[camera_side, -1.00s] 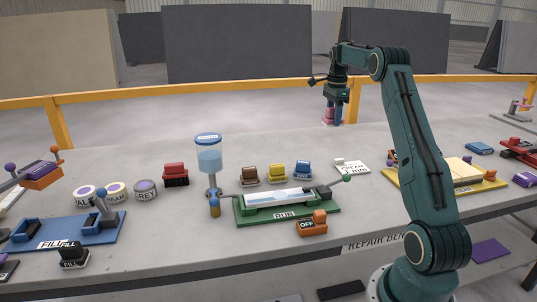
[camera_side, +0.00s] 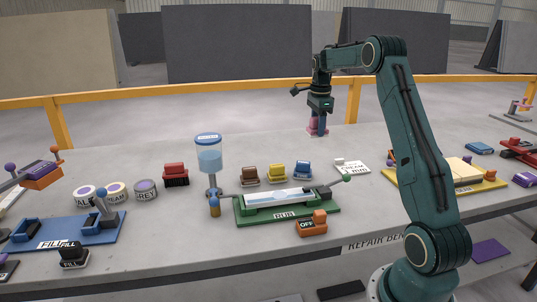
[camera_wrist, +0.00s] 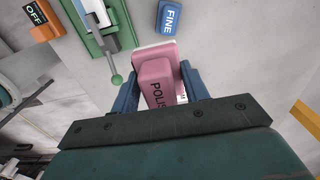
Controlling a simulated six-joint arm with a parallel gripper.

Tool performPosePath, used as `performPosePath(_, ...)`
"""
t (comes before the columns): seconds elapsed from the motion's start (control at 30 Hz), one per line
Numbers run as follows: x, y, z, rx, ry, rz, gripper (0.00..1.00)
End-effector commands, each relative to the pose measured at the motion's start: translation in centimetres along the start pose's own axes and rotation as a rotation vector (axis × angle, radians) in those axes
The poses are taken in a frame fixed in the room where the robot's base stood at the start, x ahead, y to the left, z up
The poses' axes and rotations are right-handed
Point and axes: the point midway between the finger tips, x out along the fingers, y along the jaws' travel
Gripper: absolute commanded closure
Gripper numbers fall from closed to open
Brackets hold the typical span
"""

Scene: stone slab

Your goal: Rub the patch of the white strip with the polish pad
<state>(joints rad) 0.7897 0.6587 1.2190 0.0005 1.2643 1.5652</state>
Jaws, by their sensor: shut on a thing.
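My gripper (camera_side: 318,124) is shut on the pink polish pad (camera_side: 311,126) near the back of the bench. In the wrist view the pad (camera_wrist: 157,75), lettered "POLIS", sits between the blue fingers of my gripper (camera_wrist: 158,92). The white strip (camera_side: 285,197) lies in a green clamp fixture (camera_side: 290,216) at the bench's middle, in front and to the left of the pad in the side view. Part of the green fixture (camera_wrist: 104,40) shows at the wrist view's top left. The pad is apart from the strip. I cannot make out the patch clearly.
Brown (camera_side: 249,175), yellow (camera_side: 277,173) and blue (camera_side: 303,169) blocks stand behind the fixture. A blue-liquid dispenser (camera_side: 209,160) stands left of it, an orange "OFF" block (camera_side: 311,225) in front. A white card (camera_side: 352,168) lies behind right. The back of the bench is mostly clear.

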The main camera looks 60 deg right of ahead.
Motion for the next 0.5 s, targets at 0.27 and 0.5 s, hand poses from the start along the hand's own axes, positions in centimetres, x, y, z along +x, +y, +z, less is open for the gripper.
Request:
performPosePath(0.27, 2.0, 3.8, 5.7, -0.004, 0.0, 0.001, 0.73)
performPosePath(0.5, 3.8, 7.8, 9.6, -0.004, 0.001, 0.001, 0.73)
